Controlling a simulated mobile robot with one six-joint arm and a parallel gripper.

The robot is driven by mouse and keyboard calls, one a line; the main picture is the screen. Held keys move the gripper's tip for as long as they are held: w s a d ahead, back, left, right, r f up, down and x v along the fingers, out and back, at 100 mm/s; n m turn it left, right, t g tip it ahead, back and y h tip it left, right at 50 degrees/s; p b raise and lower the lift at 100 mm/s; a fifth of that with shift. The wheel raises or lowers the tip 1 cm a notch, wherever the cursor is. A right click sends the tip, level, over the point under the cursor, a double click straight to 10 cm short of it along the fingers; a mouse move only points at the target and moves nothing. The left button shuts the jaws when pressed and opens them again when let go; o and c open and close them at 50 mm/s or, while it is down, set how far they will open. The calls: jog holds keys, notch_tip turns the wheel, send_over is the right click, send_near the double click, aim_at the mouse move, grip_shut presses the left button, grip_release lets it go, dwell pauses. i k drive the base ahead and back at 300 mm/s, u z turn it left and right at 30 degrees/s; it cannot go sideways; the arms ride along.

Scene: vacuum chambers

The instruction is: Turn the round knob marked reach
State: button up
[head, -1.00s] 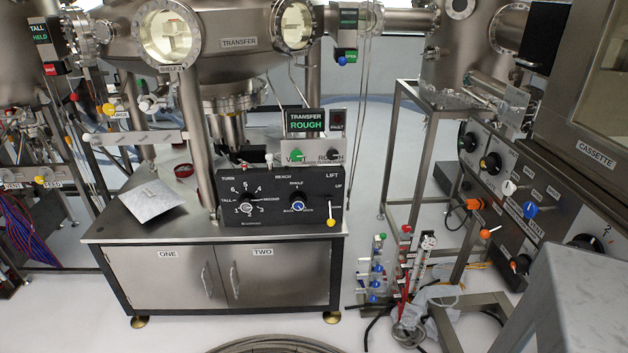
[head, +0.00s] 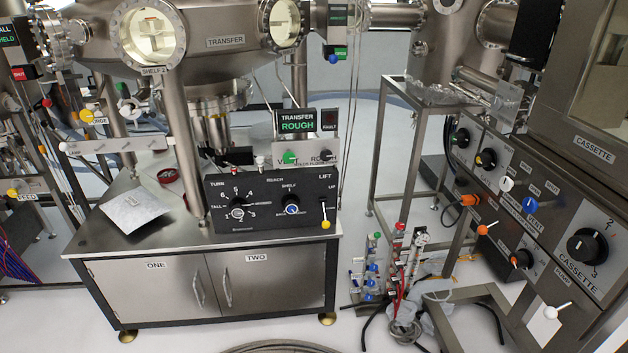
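The reach knob (head: 291,205) is a small round black and blue knob with a light pointer mark. It sits in the middle of a black control box (head: 222,222) on the steel cabinet top. The word REACH is above it, with SHELF just over the knob and small marks below, one looking like BACK. Its exact setting is too small to read. The turn knob (head: 237,212) is to its left, ringed by numbers. The lift lever (head: 325,212), with a yellow ball, is to its right. My gripper is not in view.
Above the box are a green knob (head: 290,158), a black knob (head: 326,157) and a TRANSFER ROUGH display (head: 296,121). A metal plate (head: 135,204) lies left on the cabinet top.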

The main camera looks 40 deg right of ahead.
aim_at(290, 202)
jog(key=u, duration=0.75)
jog(key=k, duration=0.1)
jog(key=z, duration=1.95)
jog(key=k, duration=0.9)
jog(key=u, duration=0.1)
jog(key=i, duration=0.65)
jog(key=u, duration=0.05)
